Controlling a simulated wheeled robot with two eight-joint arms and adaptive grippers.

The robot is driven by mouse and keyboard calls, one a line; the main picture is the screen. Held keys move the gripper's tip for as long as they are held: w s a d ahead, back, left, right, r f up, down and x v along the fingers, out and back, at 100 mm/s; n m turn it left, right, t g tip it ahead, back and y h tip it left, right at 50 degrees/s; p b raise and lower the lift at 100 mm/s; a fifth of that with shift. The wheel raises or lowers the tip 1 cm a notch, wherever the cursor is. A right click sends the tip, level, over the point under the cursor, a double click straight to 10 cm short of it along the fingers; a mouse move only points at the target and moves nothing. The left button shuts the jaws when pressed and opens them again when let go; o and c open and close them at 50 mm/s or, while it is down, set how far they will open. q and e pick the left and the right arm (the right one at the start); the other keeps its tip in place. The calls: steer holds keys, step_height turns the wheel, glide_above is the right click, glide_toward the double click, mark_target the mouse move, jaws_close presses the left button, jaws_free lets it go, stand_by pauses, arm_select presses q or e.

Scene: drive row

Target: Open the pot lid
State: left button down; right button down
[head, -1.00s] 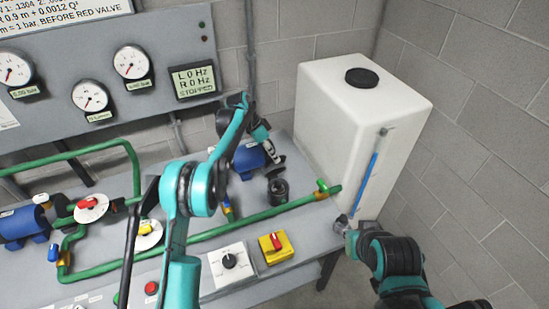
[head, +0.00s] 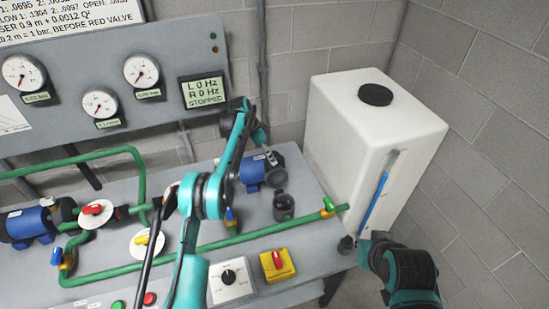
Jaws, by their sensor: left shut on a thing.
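The pot (head: 284,208) is a small dark grey cylinder on the grey bench, in front of a blue pump. Its mouth is uncovered. The dark round lid (head: 276,180) is above and behind the pot's mouth, apart from it. My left gripper (head: 271,160) reaches down over the bench and is shut on the lid; its fingertips are small and hard to see. My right gripper (head: 363,250) is at the bench's right edge below the white tank, with its fingers unclear.
A white tank (head: 345,125) with a black cap stands at the right. A green pipe (head: 265,236) runs in front of the pot. Gauges and a display (head: 203,90) hang behind.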

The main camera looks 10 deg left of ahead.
arm_select(q)
steer(key=shift+w+a, duration=0.3)
steer(key=shift+w, duration=0.05)
arm_select(e)
steer(key=shift+d, duration=0.15)
arm_select(q)
steer(key=c, duration=1.8)
jaws_free()
steer(key=shift+w+f, duration=0.1)
steer(key=shift+o, duration=0.2)
steer(key=shift+w+f, duration=0.15)
steer(key=shift+w, duration=0.05)
arm_select(e)
steer(key=shift+w, duration=0.3)
arm_select(q)
steer(key=v, duration=0.7)
steer(key=shift+s+r, duration=0.2)
steer(key=shift+r, duration=0.1)
arm_select(e)
steer(key=shift+f, duration=0.1)
